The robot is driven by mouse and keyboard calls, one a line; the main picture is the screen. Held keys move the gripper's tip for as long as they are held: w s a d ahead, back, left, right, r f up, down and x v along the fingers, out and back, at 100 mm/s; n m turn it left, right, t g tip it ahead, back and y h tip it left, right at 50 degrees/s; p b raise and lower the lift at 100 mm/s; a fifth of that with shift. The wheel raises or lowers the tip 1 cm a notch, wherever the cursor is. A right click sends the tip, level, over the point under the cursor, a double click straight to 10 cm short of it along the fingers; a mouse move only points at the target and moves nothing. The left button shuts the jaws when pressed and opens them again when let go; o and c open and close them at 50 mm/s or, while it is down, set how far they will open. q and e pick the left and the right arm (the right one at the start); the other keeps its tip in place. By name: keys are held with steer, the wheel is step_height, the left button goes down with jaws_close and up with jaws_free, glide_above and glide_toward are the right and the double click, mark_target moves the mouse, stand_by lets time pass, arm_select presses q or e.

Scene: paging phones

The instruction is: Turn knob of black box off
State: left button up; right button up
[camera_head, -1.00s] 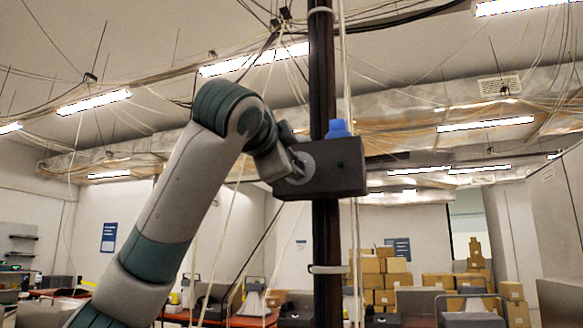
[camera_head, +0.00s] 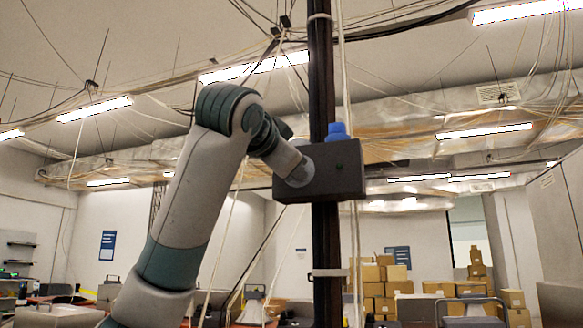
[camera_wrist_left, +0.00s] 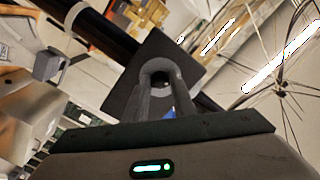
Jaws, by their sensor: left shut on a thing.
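The black box (camera_head: 345,170) is fixed to a dark upright pole, with a blue cap-like part (camera_head: 338,130) on top. A grey round plate shows at its left front, partly covered by my left arm. In the left wrist view the box (camera_wrist_left: 125,95) fills the middle, tilted. My left gripper (camera_wrist_left: 161,82) reaches its face, with its two fingers around a small dark knob (camera_wrist_left: 161,76). The gripper is shut on the knob, which is mostly hidden between the fingers. The knob's setting cannot be read. My right gripper is not in view.
The dark pole (camera_head: 322,240) runs up behind the box, with pale cables beside it. Cardboard boxes (camera_head: 385,285) are stacked far back on the right. The air right of the box is free. Loose cables hang from the ceiling.

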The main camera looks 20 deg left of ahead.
arm_select(q)
steer(key=shift+f, duration=0.15)
steer(key=o, duration=1.1)
steer(key=shift+c, duration=0.2)
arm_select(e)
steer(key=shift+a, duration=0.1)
arm_select(q)
steer(key=shift+s, duration=0.1)
steer(key=s+b, duration=0.3)
steer(key=s, duration=1.4)
steer(key=shift+a+b, duration=0.25)
steer(key=shift+b, duration=0.1)
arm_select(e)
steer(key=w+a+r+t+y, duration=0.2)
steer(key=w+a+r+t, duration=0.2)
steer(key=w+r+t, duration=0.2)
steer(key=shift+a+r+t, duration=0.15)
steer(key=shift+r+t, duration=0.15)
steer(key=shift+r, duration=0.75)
